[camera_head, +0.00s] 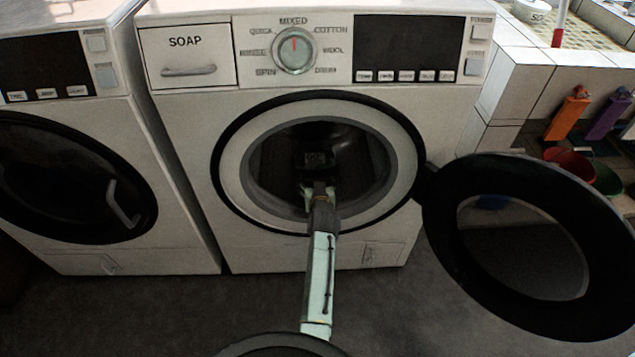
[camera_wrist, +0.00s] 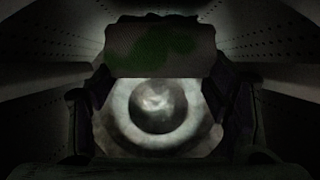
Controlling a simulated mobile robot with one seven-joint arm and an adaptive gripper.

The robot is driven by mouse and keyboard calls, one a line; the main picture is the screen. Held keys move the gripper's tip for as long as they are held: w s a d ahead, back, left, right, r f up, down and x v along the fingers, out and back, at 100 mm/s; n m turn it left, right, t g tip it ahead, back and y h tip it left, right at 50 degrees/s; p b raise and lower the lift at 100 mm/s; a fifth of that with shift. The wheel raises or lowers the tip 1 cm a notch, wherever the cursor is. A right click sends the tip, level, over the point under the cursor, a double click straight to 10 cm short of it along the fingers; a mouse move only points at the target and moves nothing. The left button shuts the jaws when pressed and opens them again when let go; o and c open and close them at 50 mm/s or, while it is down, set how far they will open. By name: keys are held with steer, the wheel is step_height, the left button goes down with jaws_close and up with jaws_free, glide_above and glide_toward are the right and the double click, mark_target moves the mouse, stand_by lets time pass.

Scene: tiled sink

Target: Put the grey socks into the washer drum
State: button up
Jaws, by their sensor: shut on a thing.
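The washer drum (camera_head: 268,165) is open at the front of the middle machine, and my arm reaches in through its round opening. My gripper (camera_head: 317,178) is inside the dark drum. In the wrist view, a grey bundle with green patches (camera_wrist: 160,45), taken to be the grey socks, sits between the two fingers, held clear of the drum wall as far as I can see. Behind it the drum's pale round back with a dark centre shows. The perforated drum walls show on both sides. In the head view the socks are hard to make out in the dark.
The washer door (camera_head: 448,225) hangs wide open to the right. A second washer (camera_head: 180,190) with a shut door stands at the left. At the right are a tiled ledge (camera_head: 515,85), a red bowl (camera_head: 570,163) and a green bowl (camera_head: 606,180).

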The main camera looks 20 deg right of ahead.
steer(key=o, duration=1.2)
steer(key=v, duration=1.2)
steer(key=shift+s, duration=0.1)
